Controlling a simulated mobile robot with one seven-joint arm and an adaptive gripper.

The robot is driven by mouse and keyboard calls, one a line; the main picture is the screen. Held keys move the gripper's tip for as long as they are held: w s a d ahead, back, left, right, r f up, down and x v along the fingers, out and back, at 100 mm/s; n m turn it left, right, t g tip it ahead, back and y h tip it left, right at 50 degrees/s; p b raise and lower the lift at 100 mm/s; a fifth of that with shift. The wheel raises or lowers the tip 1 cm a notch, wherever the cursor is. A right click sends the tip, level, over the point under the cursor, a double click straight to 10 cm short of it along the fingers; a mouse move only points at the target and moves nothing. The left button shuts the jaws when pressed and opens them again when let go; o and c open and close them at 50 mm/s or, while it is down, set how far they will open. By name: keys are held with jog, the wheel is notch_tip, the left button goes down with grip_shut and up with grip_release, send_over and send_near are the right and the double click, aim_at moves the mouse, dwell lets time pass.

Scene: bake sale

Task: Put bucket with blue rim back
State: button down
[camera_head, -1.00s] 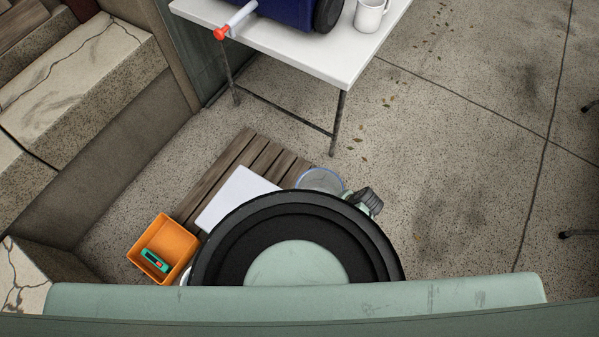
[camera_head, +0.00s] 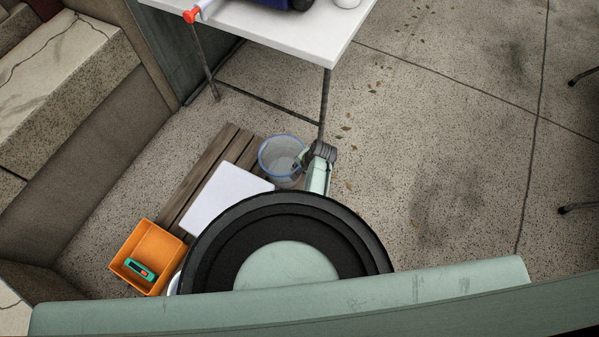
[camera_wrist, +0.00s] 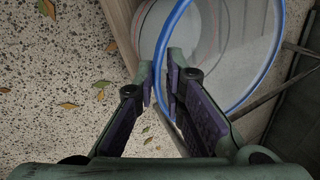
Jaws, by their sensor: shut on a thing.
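The clear bucket with a blue rim (camera_head: 283,140) is at the far end of the wooden slatted pallet in the head view, close to the table. In the wrist view its blue rim (camera_wrist: 180,30) runs between the fingertips of my gripper (camera_wrist: 163,85). My gripper (camera_head: 303,160) is shut on the near right side of the rim. The bucket is see-through, and slats and a pale round shape show through or behind it. Whether its bottom touches the pallet (camera_head: 205,160) cannot be told.
A white board (camera_head: 225,198) lies on the pallet. An orange bin (camera_head: 125,270) with a green-and-red item (camera_head: 142,270) stands at the left. A white table (camera_head: 310,48) with metal legs stands behind the bucket. Open concrete floor with leaves lies to the right.

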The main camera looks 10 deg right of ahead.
notch_tip(320, 180, down, 2)
jog(key=shift+b, duration=0.45)
jog(key=c, duration=1.7)
grip_release()
jog(key=shift+o, duration=0.2)
jog(key=p+v, duration=0.1)
jog(key=v, duration=1.1)
